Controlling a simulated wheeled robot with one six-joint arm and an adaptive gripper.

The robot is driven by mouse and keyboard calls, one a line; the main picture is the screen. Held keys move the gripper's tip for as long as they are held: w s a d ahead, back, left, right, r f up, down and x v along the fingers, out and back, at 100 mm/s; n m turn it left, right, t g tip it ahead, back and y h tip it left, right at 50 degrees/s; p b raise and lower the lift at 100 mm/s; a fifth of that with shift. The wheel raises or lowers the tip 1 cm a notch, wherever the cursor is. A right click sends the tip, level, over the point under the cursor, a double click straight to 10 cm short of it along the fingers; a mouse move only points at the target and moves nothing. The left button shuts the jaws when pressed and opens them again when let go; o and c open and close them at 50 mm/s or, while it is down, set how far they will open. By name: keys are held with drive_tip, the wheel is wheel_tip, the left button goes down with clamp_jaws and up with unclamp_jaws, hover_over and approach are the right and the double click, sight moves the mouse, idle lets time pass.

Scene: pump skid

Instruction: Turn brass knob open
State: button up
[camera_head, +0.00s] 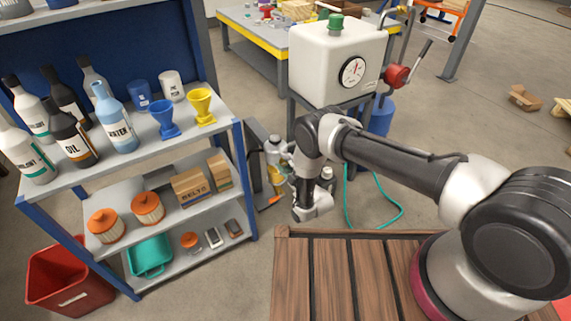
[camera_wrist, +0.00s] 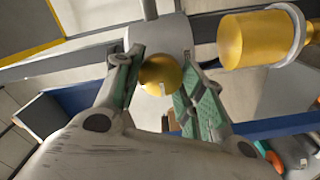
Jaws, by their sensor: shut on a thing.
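The brass knob (camera_wrist: 161,74) is a small round golden ball in the wrist view, in front of a pale grey body. My gripper (camera_wrist: 158,80) has its two green-padded fingers on either side of the knob and is shut on it. The knob's lower edge shows between the fingers, and its side contact is partly hidden. In the head view my arm reaches down to the left of the white tank (camera_head: 320,50), and I cannot make out the knob or the fingertips there.
A larger yellow cylinder (camera_wrist: 232,40) with a pale collar is close to the right finger. In the head view, a shelf (camera_head: 170,155) with bottles and funnels stands left of my arm. A teal hose (camera_head: 385,218) lies on the floor to the right.

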idle(0.4)
drive_tip(key=o, duration=1)
drive_tip(key=v, duration=1.2)
